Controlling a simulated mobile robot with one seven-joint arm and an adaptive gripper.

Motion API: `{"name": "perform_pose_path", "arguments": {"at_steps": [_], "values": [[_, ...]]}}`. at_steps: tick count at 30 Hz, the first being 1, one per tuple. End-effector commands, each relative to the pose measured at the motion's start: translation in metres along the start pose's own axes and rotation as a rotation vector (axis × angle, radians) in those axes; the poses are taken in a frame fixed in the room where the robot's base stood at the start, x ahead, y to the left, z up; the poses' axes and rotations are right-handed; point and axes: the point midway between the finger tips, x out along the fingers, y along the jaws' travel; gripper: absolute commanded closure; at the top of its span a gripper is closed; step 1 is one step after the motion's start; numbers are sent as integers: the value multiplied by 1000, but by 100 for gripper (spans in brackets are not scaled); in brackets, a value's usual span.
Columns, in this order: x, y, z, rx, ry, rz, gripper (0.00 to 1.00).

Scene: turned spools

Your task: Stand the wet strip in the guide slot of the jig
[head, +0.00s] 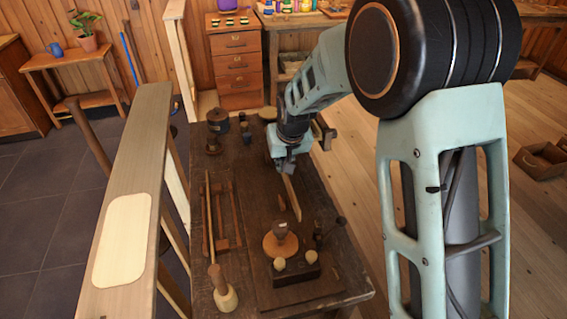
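A narrow pale wooden strip (291,198), likely the wet strip, runs lengthwise over the dark workbench. Its far end meets my gripper (284,166). My arm reaches in from the right, and the gripper is low over the bench, pointing down. Its fingertips are small and partly hidden, so I cannot tell whether they are closed on the strip. A dark block with two pale round knobs (297,274) sits at the bench's near end, behind it a round wooden disc with a knob (281,244). These may belong to the jig; I cannot make out the guide slot.
A wooden rack with rods (222,215) and a mallet (224,292) lie on the bench's left. Dark turned pieces (217,121) stand at the far left. A pale plank (135,190) runs along the left side. A small dark upright post (340,222) stands near the right edge.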

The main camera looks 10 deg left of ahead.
Motion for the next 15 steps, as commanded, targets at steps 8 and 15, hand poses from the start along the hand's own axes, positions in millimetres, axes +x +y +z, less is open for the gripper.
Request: {"name": "perform_pose_path", "arguments": {"at_steps": [8,15], "values": [[23,0,10,0,0,0,100],[41,0,17,0,-1,1,100]]}}
